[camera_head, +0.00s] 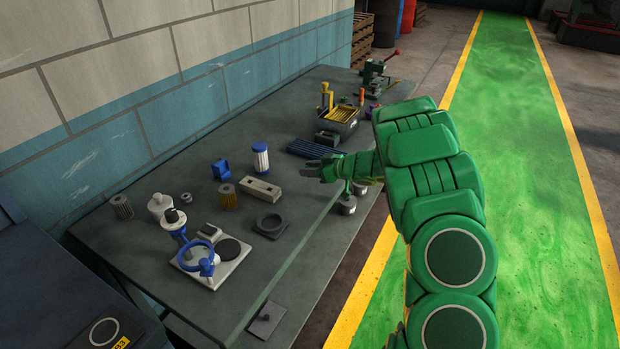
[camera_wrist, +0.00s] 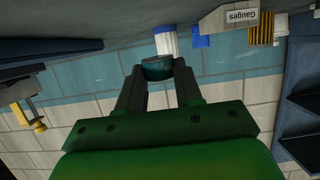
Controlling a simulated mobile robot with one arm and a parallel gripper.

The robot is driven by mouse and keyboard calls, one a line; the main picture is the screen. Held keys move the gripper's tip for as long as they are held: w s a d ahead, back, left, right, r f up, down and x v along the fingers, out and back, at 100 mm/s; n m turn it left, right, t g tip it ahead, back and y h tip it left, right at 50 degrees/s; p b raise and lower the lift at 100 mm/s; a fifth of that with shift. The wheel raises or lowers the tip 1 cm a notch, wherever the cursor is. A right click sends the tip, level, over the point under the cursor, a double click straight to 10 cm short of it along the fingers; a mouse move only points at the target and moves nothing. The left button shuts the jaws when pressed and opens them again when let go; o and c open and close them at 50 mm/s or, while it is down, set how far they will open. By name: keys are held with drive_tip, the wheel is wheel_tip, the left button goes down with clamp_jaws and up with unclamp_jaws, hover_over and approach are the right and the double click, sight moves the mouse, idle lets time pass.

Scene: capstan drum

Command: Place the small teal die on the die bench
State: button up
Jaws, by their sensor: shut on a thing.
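My gripper (camera_head: 312,170) reaches in from the right, above the grey bench (camera_head: 225,135) near its right edge. In the wrist view, my gripper (camera_wrist: 159,72) is shut on a small dark teal round piece, the teal die (camera_wrist: 157,68), held between the two fingertips. The die is too small to make out in the head view. The grey bench top also shows along the top of the wrist view (camera_wrist: 60,22), and the die appears apart from it. No label marks which surface is the die bench.
Near my gripper are a cream gauge block (camera_head: 260,190), a blue-and-white cylinder (camera_head: 261,160) and a dark ribbed mat (camera_head: 312,150). Bare bench top lies left of the blue-and-white cylinder.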

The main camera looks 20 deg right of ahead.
sight(310, 184)
drive_tip(key=shift+w+f, duration=0.55)
drive_tip(key=shift+f, duration=1.7)
drive_tip(key=shift+f, duration=0.1)
drive_tip(key=o, duration=1.1)
drive_tip(key=shift+d, duration=0.1)
drive_tip(key=v, duration=1.2)
